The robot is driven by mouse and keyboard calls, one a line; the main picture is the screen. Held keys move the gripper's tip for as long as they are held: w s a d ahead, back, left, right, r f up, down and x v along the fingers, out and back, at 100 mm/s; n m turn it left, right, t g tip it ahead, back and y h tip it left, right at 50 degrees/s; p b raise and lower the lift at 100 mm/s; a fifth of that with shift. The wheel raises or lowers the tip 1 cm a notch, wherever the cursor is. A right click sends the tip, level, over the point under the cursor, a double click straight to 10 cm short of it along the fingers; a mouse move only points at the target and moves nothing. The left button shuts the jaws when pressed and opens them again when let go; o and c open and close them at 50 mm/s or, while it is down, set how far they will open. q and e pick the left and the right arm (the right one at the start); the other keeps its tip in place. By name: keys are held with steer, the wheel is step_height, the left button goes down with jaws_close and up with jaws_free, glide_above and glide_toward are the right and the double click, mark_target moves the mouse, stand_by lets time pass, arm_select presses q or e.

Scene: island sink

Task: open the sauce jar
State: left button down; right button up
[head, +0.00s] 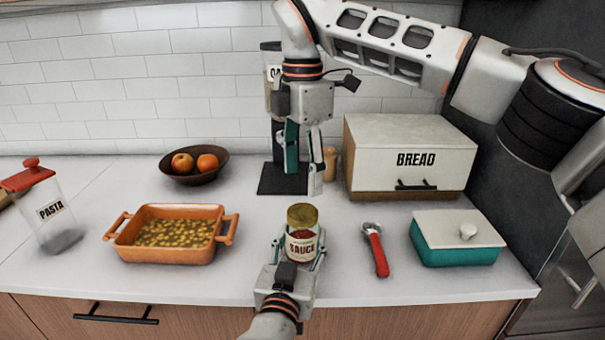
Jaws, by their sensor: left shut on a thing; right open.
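The sauce jar (302,246) stands upright near the middle front of the white counter, with a gold lid (302,215) on top and a red body with a "SAUCE" label. My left gripper (298,257) comes from the front edge and is shut on the jar's body, its fingers on either side. My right gripper (302,180) hangs pointing down above and behind the jar. It is open and empty, apart from the lid.
An orange baking dish (168,254), a fruit bowl (195,175) and a pasta container (52,212) stand left. A dark board (282,184) lies behind.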

mark_target(302, 211)
steer(key=m, duration=1.4)
steer(key=shift+m, duration=0.3)
steer(key=shift+f, duration=4.05)
